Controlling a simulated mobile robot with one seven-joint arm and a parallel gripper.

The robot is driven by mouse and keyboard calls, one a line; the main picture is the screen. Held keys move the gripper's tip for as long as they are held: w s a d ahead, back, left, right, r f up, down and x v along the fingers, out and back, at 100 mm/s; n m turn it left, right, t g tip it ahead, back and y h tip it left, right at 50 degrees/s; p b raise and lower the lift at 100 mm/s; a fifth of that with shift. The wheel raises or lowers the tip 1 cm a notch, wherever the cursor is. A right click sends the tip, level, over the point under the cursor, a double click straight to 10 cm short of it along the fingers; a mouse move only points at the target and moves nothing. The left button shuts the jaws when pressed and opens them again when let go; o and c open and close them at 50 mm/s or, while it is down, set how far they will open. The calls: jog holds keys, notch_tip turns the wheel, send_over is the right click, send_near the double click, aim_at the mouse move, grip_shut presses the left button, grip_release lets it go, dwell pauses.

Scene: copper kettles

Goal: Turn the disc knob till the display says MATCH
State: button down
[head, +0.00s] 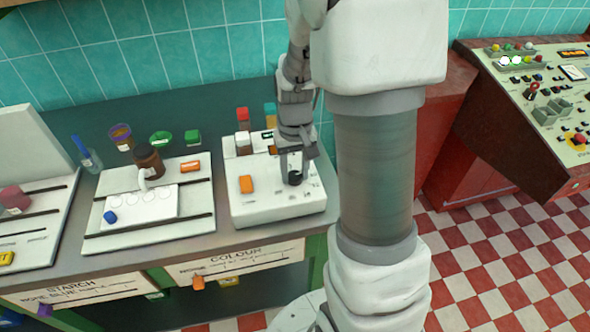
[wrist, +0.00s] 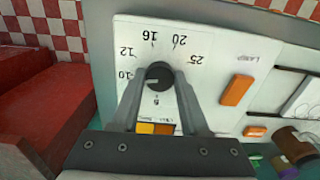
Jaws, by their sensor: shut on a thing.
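The black disc knob (wrist: 159,76) sits on the white panel of a box, inside a dial that reads upside down in the wrist view, with 10, 12, 16, 20 and 25 legible. A pale mark on the knob points left, towards the 10 side. My gripper (wrist: 160,80) is shut on the knob, one finger on each side. In the head view, my gripper (head: 295,172) comes down onto the knob (head: 295,179) at the box's right. A yellow and orange window (wrist: 155,128) shows between my fingers; its lettering is too small to read. I cannot make out MATCH.
An orange button marked LAMP (wrist: 236,90) is on the same panel; it also shows in the head view (head: 246,184). The box (head: 275,207) stands on a dark counter (head: 180,250). Bottles, caps and a tray (head: 150,230) lie left. My arm hides part of the counter's right end.

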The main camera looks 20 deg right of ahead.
aim_at(295, 176)
dwell(0.4)
jog(key=shift+c, duration=2)
grip_release()
jog(key=shift+r, duration=0.1)
notch_tip(295, 176, up, 17)
jog(key=p, duration=0.2)
jog(key=shift+r, duration=0.15)
